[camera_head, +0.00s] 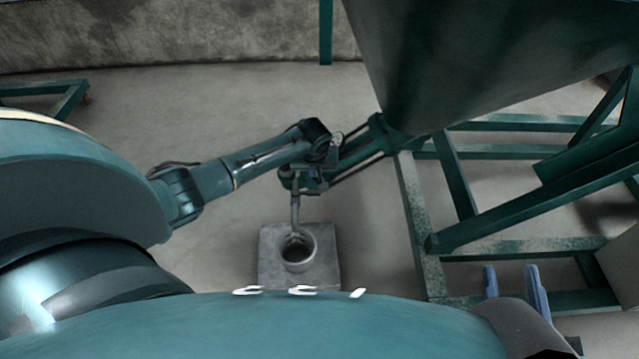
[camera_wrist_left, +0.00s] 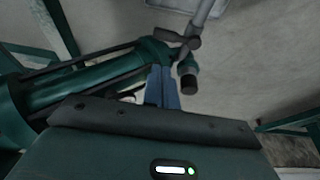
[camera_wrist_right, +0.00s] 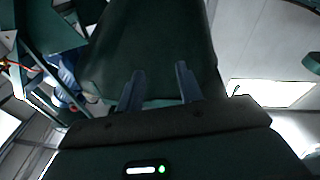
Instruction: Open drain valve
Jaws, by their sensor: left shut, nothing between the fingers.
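The drain valve (camera_wrist_left: 186,66) is on the green pipe (camera_head: 360,150) that runs from the large dark green tank (camera_head: 450,60). In the head view the left wrist covers the left fingers and much of the valve. My right gripper (camera_head: 513,277) is open and empty at the lower right, away from the valve.
A green steel frame (camera_head: 455,180) stands to the right of the pipe. A concrete wall (camera_head: 180,30) is at the back.

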